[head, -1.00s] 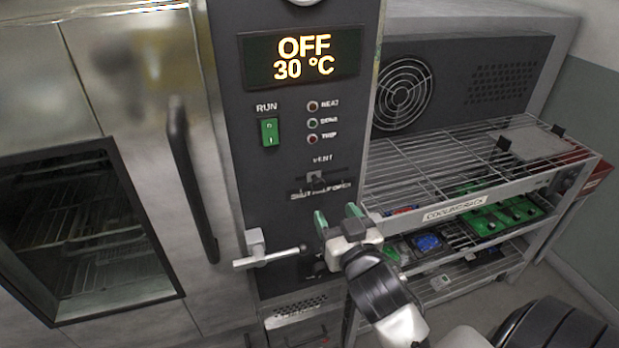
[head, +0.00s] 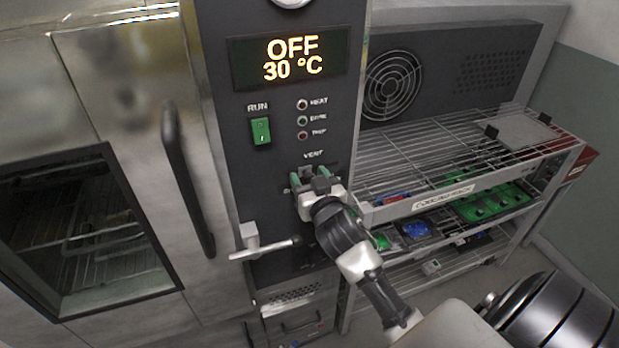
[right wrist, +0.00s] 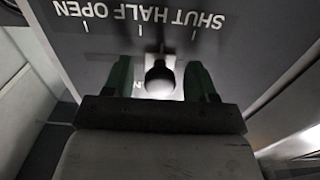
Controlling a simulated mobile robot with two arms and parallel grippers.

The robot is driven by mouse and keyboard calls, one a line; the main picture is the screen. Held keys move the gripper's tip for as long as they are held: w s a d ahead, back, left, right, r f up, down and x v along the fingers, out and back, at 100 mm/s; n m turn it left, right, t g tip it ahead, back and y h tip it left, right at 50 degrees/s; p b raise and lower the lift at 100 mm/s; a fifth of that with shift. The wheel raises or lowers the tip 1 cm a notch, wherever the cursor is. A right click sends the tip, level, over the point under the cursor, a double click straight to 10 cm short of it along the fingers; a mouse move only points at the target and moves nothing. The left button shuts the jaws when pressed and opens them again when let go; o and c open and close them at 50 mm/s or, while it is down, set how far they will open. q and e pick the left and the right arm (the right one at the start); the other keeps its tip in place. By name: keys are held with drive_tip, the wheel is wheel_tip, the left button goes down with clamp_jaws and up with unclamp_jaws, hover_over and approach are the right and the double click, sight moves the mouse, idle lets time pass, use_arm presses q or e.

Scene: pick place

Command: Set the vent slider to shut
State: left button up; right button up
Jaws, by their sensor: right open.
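The vent slider is on the dark control panel (head: 285,215), under the VENT label. Its dark round knob (right wrist: 160,80) shows in the right wrist view, with its stem between the HALF and SHUT marks, which read upside down there. My right gripper (head: 309,182) is at the slider, and its green fingers (right wrist: 158,78) stand open on both sides of the knob. A gap shows between the knob and each finger. In the head view my gripper hides most of the slider and its scale. My left gripper is not in view.
A lever handle (head: 262,248) sticks out of the panel just below left of my gripper. The green RUN switch (head: 261,131) is above left. The display (head: 290,58) reads OFF, 30 °C. A wire cooling rack (head: 430,165) stands on the right. The oven door handle (head: 188,180) is left.

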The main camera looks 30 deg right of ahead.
drive_tip(key=c, duration=0.4)
clamp_jaws()
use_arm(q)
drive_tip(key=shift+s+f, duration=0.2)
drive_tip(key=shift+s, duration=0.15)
use_arm(e)
drive_tip(key=a, duration=0.3)
drive_tip(key=shift+w, duration=0.3)
unclamp_jaws()
drive_tip(key=o, duration=0.4)
drive_tip(key=shift+w+a, duration=0.1)
drive_tip(key=shift+a, duration=0.15)
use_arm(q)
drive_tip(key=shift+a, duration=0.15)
use_arm(e)
drive_tip(key=shift+d, duration=0.1)
